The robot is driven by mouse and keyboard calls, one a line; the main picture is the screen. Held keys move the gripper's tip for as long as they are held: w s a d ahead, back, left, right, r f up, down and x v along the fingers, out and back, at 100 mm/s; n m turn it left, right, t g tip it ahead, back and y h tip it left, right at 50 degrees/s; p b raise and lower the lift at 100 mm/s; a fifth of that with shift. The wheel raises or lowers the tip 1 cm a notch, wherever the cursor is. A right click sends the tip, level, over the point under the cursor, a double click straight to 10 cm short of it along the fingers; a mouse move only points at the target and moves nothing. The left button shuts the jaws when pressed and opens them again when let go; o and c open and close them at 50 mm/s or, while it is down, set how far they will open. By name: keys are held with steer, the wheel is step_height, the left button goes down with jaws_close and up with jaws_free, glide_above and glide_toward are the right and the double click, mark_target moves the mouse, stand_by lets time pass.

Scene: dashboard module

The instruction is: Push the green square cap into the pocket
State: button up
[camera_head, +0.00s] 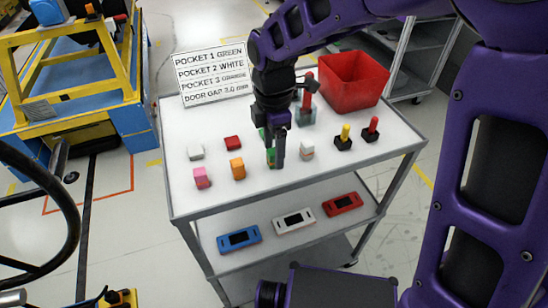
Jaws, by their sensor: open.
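My purple and black gripper (276,155) points down over the middle of the white cart top and is open. A green piece (270,161) shows low beside its fingers, partly hidden by them; I cannot tell whether they touch it. More green (262,133) shows higher up, just left of the gripper. I cannot tell which green part is the square cap. No pocket can be made out; the gripper and arm cover the middle of the top.
Pink (202,178), orange (237,169), red (233,143) and white (195,152) blocks lie left. Another white block (307,149), yellow (345,138) and red (371,129) knobbed pieces and a red bin (353,79) are right. A sign (213,73) stands behind. Modules lie on the lower shelf.

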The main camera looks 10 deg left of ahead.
steer(key=shift+f, duration=0.8)
steer(key=shift+r, duration=0.1)
jaws_close()
